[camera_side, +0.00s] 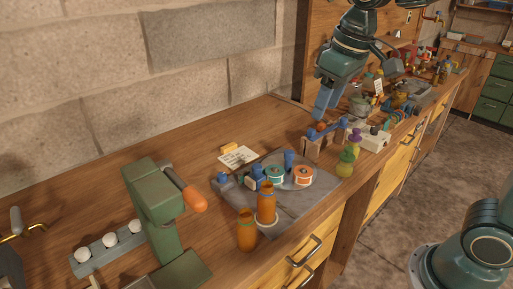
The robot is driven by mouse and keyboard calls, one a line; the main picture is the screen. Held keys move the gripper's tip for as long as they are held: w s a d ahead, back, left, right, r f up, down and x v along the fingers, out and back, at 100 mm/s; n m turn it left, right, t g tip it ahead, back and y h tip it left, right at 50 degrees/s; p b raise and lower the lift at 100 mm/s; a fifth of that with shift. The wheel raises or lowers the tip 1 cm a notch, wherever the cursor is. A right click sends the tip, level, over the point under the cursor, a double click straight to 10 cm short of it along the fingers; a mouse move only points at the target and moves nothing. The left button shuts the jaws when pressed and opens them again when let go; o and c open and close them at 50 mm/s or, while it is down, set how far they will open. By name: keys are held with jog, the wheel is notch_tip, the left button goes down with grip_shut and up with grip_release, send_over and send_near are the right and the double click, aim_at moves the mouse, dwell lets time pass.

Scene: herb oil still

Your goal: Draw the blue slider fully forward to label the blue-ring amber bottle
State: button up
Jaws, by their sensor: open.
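A grey labelling base (296,209) lies on the wooden bench. Several blue parts stand on it: a blue block with a knob (257,178), a blue post (289,159) behind the reels and a small blue piece (222,178) at the left edge. I cannot tell which is the slider. One amber bottle (266,204) stands upright on a pale disc at the base's front. Another amber bottle (247,232) stands beside it to the left; ring colours are too small to tell surely. My gripper (322,117) is open, behind and right of the base, apart from these parts.
A teal reel (274,175) and an orange reel (303,175) sit on the base. A green press with an orange handle (183,187) stands at left. A wooden rack (318,146) and yellow-green bottles (346,162) stand right of the base. Bench behind is mostly clear.

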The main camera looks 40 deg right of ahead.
jog(key=w+a+f+g, duration=0.1)
jog(key=w+a+f, duration=0.1)
jog(key=w, duration=0.5)
jog(key=n+g, duration=0.1)
jog(key=g, duration=0.1)
send_over(257, 166)
notch_tip(257, 166, down, 5)
jog(key=shift+f, duration=0.15)
notch_tip(257, 166, down, 14)
jog(key=shift+r, duration=0.1)
dwell(0.4)
grip_shut()
